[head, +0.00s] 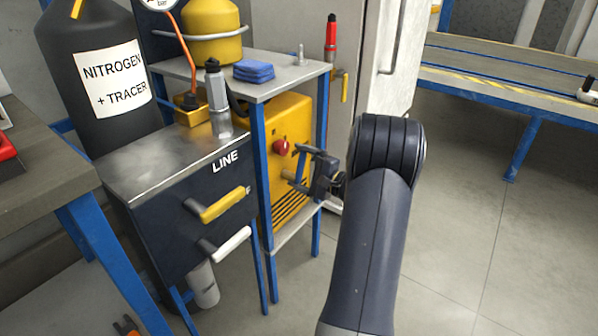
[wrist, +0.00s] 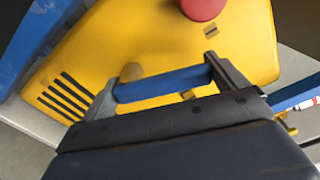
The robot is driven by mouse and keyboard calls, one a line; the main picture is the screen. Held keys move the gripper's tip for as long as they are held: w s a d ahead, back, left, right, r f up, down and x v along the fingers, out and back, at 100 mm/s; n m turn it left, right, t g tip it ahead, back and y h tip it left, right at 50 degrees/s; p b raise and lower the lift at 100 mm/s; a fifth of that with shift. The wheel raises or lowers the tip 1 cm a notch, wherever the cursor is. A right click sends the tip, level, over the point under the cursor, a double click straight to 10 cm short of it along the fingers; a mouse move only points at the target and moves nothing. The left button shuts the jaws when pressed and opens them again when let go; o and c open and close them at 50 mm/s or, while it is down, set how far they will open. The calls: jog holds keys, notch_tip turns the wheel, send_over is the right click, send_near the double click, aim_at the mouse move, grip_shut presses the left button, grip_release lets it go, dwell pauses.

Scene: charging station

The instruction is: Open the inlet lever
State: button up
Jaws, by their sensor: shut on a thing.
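The yellow machine (head: 290,125) stands under the small grey-topped table. A blue bar (wrist: 162,84), which looks like the inlet lever, lies across the front near the hub. My gripper (head: 294,164) is at the machine's front, its dark fingers at the two ends of the bar, shut on it. The bar also shows between the fingers in the head view (head: 302,166). The word "inlet" is not readable.
A dark LINE box (head: 170,215) with a yellow handle (head: 224,205) and a white handle (head: 230,244) stands left of my gripper. Blue table legs (head: 265,170) flank the machine. A pale cabinet (head: 375,40) stands behind. The floor (head: 470,240) at the right is clear.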

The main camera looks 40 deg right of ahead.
jog(key=shift+a+n, duration=0.4)
jog(key=shift+n, duration=0.6)
jog(key=shift+s, duration=0.1)
jog(key=o, duration=1.1)
jog(key=shift+c, duration=0.2)
jog(key=p+v, duration=0.3)
jog(key=v, duration=0.7)
jog(key=shift+s, duration=0.35)
jog(key=shift+d, duration=0.1)
jog(key=shift+c, duration=0.2)
